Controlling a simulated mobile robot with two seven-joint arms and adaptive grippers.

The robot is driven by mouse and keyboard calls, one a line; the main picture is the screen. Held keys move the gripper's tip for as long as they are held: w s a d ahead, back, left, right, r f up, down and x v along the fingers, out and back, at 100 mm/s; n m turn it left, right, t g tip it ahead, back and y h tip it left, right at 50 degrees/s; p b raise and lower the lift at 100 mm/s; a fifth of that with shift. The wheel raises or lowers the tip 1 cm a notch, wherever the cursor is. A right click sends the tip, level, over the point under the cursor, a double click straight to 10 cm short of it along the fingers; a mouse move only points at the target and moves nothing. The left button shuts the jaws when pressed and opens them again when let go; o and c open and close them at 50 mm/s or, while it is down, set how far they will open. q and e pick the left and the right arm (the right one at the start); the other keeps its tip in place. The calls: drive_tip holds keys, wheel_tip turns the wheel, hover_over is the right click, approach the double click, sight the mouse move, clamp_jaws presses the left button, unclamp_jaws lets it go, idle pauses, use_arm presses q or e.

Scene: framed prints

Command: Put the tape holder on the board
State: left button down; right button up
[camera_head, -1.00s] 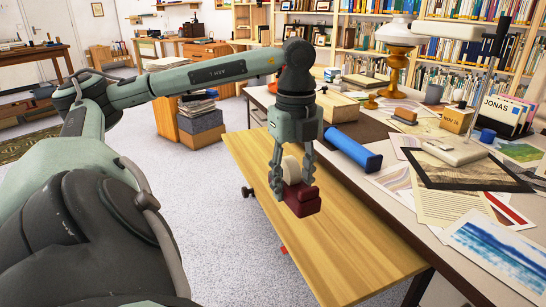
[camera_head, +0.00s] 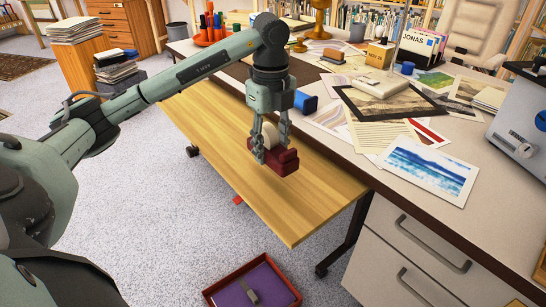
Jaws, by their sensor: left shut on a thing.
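The tape holder is a dark red block (camera_head: 281,160) with a cream tape roll (camera_head: 269,134) on it. My left gripper (camera_head: 269,145) is shut on it and holds it over the light wooden board (camera_head: 306,217), which lies beside the desk, lower than the desk top. Whether the tape holder touches the board or hangs above it is hard to tell, but it looks raised. My right gripper is out of view.
The desk (camera_head: 376,182) at right holds prints, papers, a blue roll (camera_head: 305,102) and a grey machine (camera_head: 522,125). Drawers (camera_head: 400,255) stand below it. A red tray (camera_head: 252,284) with a purple base lies on the floor. The board's near end is clear.

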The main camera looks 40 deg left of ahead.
sight(274, 148)
use_arm(q)
drive_tip(key=shift+w+d+f, duration=0.1)
drive_tip(key=shift+w+f, duration=0.2)
drive_tip(key=shift+w, duration=0.15)
wheel_tip(274, 148, down, 3)
drive_tip(key=shift+f, duration=0.45)
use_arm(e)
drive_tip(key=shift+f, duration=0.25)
use_arm(q)
drive_tip(key=shift+f, duration=0.1)
drive_tip(key=c, duration=1.3)
unclamp_jaws()
drive_tip(key=o, duration=0.4)
drive_tip(key=shift+o, duration=0.2)
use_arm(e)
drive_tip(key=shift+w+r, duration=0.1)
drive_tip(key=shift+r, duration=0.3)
